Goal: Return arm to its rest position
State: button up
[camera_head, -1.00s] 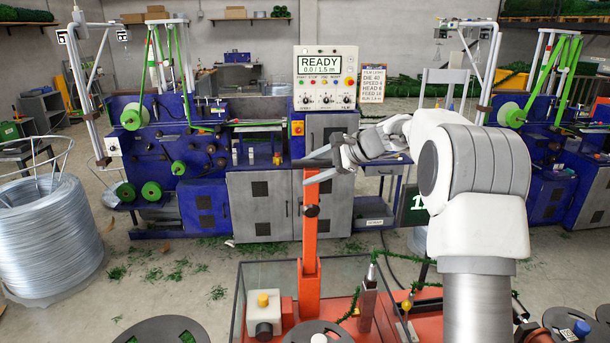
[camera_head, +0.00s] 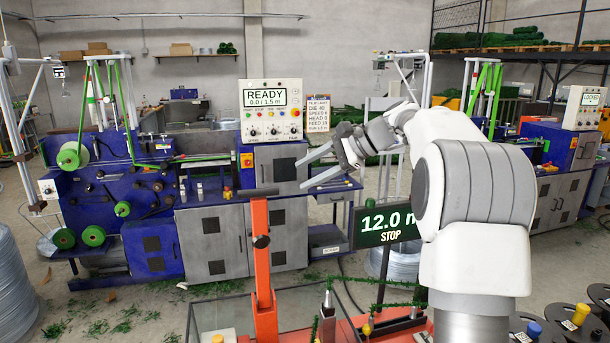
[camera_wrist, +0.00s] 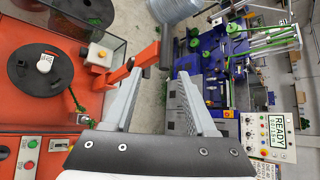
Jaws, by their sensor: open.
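My gripper (camera_head: 303,173) is open and empty in the head view. It is raised in front of the grey cabinet of the blue machine, with its fingers pointing left. In the wrist view my gripper (camera_wrist: 166,92) shows two grey fingers spread wide with nothing between them. My white and grey arm fills the right of the head view, bent at the elbow.
An orange post (camera_head: 263,265) with a dark top bar stands just left of and below my gripper. The blue machine (camera_head: 150,190) has a control panel (camera_head: 270,108) reading READY. A 12.0 m STOP display (camera_head: 388,225) stands near my arm. Green spools (camera_head: 72,155) are at left.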

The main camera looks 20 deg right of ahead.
jog(key=shift+a, duration=0.1)
jog(key=s+a+f+n+g+h+b, duration=0.1)
jog(key=s+a+f+n+h, duration=0.2)
jog(key=s, duration=0.6)
jog(key=s+a+f+n+g+h+b, duration=0.1)
jog(key=s+a+n+h, duration=0.2)
jog(key=s, duration=0.5)
jog(key=s+f+n+h+b, duration=0.1)
jog(key=s+f+n, duration=0.3)
jog(key=s, duration=0.6)
jog(key=s+f+n+t+h+b, duration=0.1)
jog(key=s+f+n, duration=0.3)
jog(key=s+f, duration=0.4)
jog(key=shift+s+d+f+n+h, duration=0.2)
jog(key=shift+s+f+n+h, duration=0.15)
jog(key=shift+s+h, duration=0.55)
